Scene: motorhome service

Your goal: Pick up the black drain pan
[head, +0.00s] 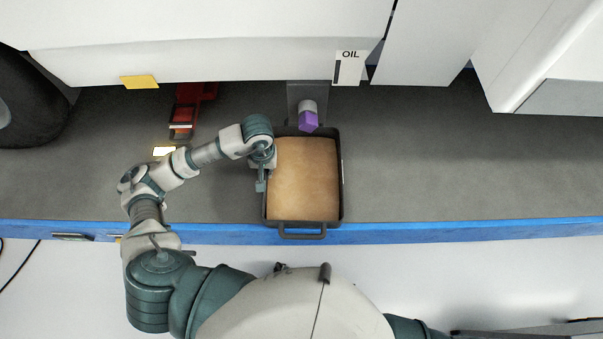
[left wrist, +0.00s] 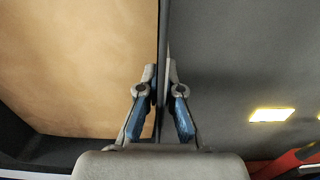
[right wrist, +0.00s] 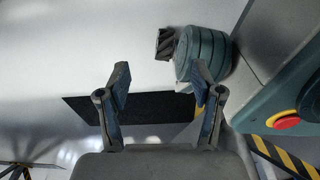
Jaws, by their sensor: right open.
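The black drain pan (head: 341,180) lies on the grey floor strip, with a flat tan surface inside it and a handle at its near edge reaching over the blue border. In the left wrist view the pan's thin wall (left wrist: 163,40) runs between my left fingers. My left gripper (head: 262,186) is at the pan's left side wall, its fingertips (left wrist: 161,78) close on both sides of the rim and looking pressed on it. My right gripper (right wrist: 162,80) is open and empty, away from the pan.
A purple-capped spout (head: 308,120) is just behind the pan, under the white vehicle body marked OIL (head: 349,55). Floor right of the pan is clear.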

